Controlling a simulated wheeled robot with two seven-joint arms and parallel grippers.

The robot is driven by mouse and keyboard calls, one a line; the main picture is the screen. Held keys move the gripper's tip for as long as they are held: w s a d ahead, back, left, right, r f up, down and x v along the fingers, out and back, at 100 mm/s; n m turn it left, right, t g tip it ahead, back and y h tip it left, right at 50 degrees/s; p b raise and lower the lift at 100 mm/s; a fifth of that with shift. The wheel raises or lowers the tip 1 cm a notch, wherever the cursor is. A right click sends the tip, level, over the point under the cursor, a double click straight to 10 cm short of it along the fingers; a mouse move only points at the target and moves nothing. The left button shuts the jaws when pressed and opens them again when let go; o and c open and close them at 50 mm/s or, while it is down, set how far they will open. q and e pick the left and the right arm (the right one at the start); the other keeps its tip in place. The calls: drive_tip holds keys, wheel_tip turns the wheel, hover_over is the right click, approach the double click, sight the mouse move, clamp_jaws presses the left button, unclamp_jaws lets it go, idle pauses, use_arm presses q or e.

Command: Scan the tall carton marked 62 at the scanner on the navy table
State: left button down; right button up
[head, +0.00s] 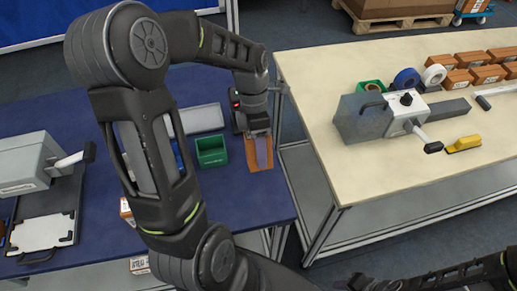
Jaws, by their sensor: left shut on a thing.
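My left arm reaches over the navy table (240,204), and its gripper (259,134) points down near the table's right edge. It is shut on a brown carton (262,182), which has a pale greyish strip down its near face. No number can be read on the carton, and the gripper covers its upper end. A small dark device with a red spot (235,103) shows just left of the gripper; I cannot tell whether it is the scanner or part of my wrist. Part of my right arm shows at the bottom right, with no clear view of its gripper.
A green bin (211,151) stands just left of the carton. A grey lever machine (24,163) and a white plate (40,232) are at the left. Across a gap, the cream table (400,165) holds another grey machine (362,118), tape rolls and several orange-brown boxes (487,75).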

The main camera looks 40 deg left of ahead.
use_arm(q)
drive_tip(key=shift+w+a+f+b, duration=0.4)
drive_tip(key=shift+a+f+b, duration=0.15)
drive_tip(key=shift+f, duration=0.15)
drive_tip(key=shift+w+a+f+b, duration=0.35)
drive_tip(key=shift+a+f+b, duration=0.1)
drive_tip(key=shift+f+b, duration=0.15)
drive_tip(key=shift+w+a+f+b, duration=0.4)
drive_tip(key=shift+a+f+b, duration=0.1)
drive_tip(key=shift+f, duration=0.25)
drive_tip(key=shift+w+a+f+b, duration=0.35)
drive_tip(key=shift+w+a+f, duration=0.05)
drive_tip(key=shift+a+f, duration=0.05)
drive_tip(key=shift+s, duration=0.1)
